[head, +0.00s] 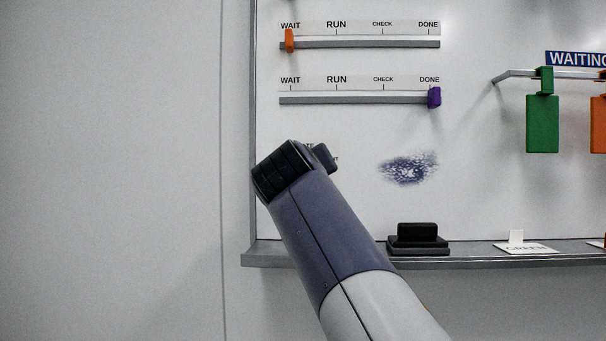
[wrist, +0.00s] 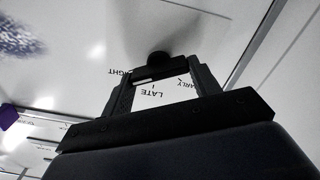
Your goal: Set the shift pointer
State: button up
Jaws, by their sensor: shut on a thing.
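The shift pointer is a black knob (wrist: 158,59) with a dark bar, on the white board in the wrist view. A short pale mark shows on the bar's left part. Around it I read LATE (wrist: 154,93), EARLY and NIGHT, upside down in this view. My gripper (wrist: 162,72) has one finger on each side of the bar and is shut on it. Which label the pointer indicates is hard to tell. In the head view my gripper (head: 322,157) is mostly behind my arm, which hides the pointer; only scraps of its lettering show.
Above are two slider rails, with an orange slider (head: 289,40) at WAIT and a purple slider (head: 434,97) at DONE. A blue smudge (head: 408,168) marks the board. A black eraser-like block (head: 417,238) sits on the ledge (head: 470,262). Green tag (head: 542,123) hangs right.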

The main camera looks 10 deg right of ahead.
jog(key=shift+f, duration=0.1)
jog(key=o, duration=1)
jog(key=shift+s, duration=0.1)
jog(key=b+v, duration=0.1)
jog(key=v, duration=0.9)
jog(key=shift+s+a+b, duration=0.15)
jog(key=shift+s+b, duration=0.15)
jog(key=shift+b, duration=0.1)
jog(key=shift+w, duration=0.1)
jog(key=p+x, duration=0.2)
jog(key=x, duration=0.8)
jog(key=shift+w, duration=0.35)
